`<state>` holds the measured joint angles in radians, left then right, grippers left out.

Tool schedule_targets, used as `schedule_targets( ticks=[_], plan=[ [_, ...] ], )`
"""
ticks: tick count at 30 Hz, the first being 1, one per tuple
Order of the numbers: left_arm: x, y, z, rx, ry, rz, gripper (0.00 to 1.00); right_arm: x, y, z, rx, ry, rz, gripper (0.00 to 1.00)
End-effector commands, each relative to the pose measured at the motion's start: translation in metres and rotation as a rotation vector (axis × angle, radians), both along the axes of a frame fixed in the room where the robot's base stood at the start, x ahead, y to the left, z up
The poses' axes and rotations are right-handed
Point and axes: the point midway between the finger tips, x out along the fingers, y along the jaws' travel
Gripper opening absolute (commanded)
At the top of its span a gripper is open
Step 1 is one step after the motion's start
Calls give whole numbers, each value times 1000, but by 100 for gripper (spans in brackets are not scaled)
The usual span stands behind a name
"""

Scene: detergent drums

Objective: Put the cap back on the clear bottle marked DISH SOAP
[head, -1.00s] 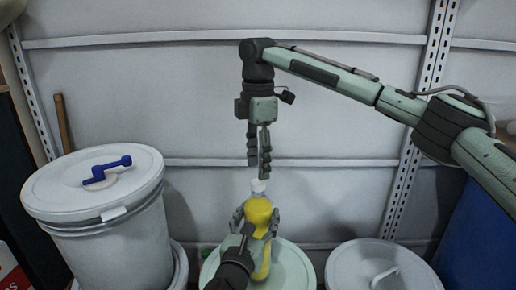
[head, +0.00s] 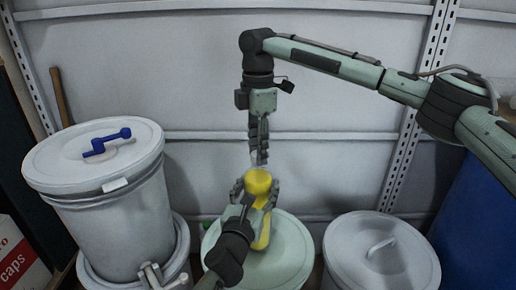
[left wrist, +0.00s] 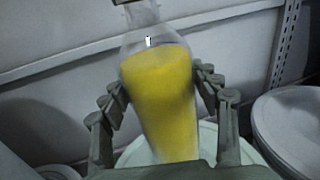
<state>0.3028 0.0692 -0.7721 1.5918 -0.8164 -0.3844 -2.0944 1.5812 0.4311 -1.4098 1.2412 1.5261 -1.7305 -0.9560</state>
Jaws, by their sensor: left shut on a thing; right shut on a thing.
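The clear bottle (head: 259,182) holds yellow liquid. My left gripper (head: 256,196) is shut around its body and holds it over a pale green drum lid. In the left wrist view the bottle (left wrist: 160,95) stands between my left gripper's fingers (left wrist: 161,92), slightly tilted, its neck at the top edge. A small white mark on it is unreadable. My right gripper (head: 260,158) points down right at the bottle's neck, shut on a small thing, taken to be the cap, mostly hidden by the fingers. I cannot tell whether cap and neck touch.
A white drum with a blue-handled lid (head: 95,155) stands left. The pale green lid (head: 290,262) lies below the bottle, and another white drum lid (head: 380,250) is right of it. A blue drum (head: 485,225) is at far right. A box marked "caps" (head: 20,262) is lower left.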

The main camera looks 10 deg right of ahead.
Motion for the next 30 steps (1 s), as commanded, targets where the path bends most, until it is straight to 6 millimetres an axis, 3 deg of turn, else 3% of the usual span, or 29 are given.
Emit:
schedule_targets(
  ticks=[8, 21, 24, 28, 29, 30],
  plan=[
    [0, 0, -1, 0, 1, 0, 0, 0, 1, 0, 1, -1, -86, 0],
    [0, 0, -1, 0, 1, 0, 0, 0, 1, -1, 1, 2, -1142, 0],
    [0, 0, -1, 0, 1, 0, 0, 0, 1, -1, 2, 1, -1312, 0],
    [0, 0, -1, 1, 0, 0, 0, 0, 0, 0, 1, -2, -1296, 0],
    [0, 0, -1, 1, 0, 0, 0, 0, 0, 0, 1, -2, -1296, 29],
    [0, 0, -1, 0, 1, 0, 0, 0, 0, 0, 1, -2, -1295, 34]
  ],
)
